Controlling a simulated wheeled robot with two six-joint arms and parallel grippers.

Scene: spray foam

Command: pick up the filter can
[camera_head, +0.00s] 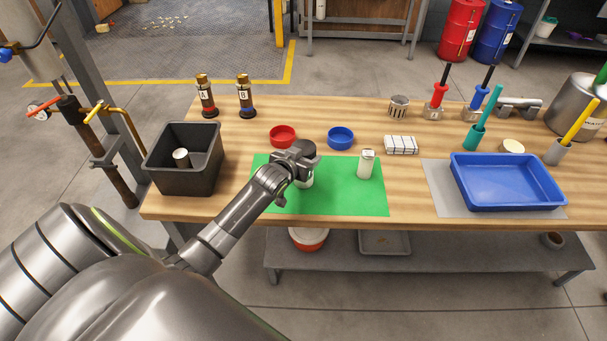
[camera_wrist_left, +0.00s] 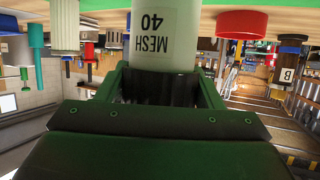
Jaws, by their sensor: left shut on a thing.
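My left gripper (camera_head: 303,168) is over the green mat (camera_head: 340,199), shut on a pale filter can (camera_head: 306,182). In the left wrist view the held can (camera_wrist_left: 165,35) sits between the fingers and its label reads "MESH" and "40". In the head view the gripper hides most of this can, so I cannot tell whether it touches the mat. A second pale can (camera_head: 367,165) stands upright on the mat to the right. A third pale can (camera_head: 181,158) is inside the black bin (camera_head: 204,181). My right gripper is not in view.
A red dish (camera_head: 282,135) and a blue dish (camera_head: 341,138) lie behind the mat, with a striped cloth (camera_head: 401,145) to their right. Bottles A (camera_head: 207,97) and B (camera_head: 246,97) stand at the back left. A blue tray (camera_head: 507,184) is at right.

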